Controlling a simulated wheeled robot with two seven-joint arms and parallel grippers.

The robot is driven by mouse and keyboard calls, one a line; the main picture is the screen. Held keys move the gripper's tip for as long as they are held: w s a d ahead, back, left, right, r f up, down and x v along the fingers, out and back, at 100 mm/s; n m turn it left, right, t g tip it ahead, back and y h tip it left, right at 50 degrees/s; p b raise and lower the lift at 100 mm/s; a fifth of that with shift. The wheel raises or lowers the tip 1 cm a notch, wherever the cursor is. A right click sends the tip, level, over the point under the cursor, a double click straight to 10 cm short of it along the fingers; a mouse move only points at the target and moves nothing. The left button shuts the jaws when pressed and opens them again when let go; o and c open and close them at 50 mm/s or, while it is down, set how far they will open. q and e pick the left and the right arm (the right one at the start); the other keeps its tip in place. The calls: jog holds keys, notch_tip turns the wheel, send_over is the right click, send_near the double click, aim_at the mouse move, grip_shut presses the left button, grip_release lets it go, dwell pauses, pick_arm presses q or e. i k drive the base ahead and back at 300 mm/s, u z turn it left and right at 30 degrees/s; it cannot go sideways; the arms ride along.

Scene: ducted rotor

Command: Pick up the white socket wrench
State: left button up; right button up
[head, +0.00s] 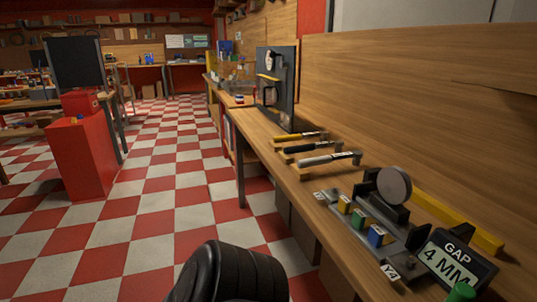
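Three wrench-like tools lie side by side on the wooden bench (262,140) at right of centre. The nearest has a whitish handle and a dark head at its right end, and looks like the white socket wrench (322,160). Behind it lie a black-handled tool (308,147) and a yellow-handled tool (292,137). The white one rests on small wooden supports, apart from the others. Neither of my grippers is in view.
Nearer on the bench stand a fixture with a round grey disc (395,185), yellow, green and blue blocks (376,236), and a "GAP 4 MM" display (455,265). A dark upright panel (277,90) stands behind the tools. A red cabinet (83,155) stands left; the checkered floor between is clear.

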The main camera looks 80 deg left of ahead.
aim_at(357, 156)
jog(key=u, duration=1.9)
jog(key=k, duration=0.5)
jog(key=u, duration=1.3)
jog(key=i, duration=1.55)
jog(key=z, duration=2.3)
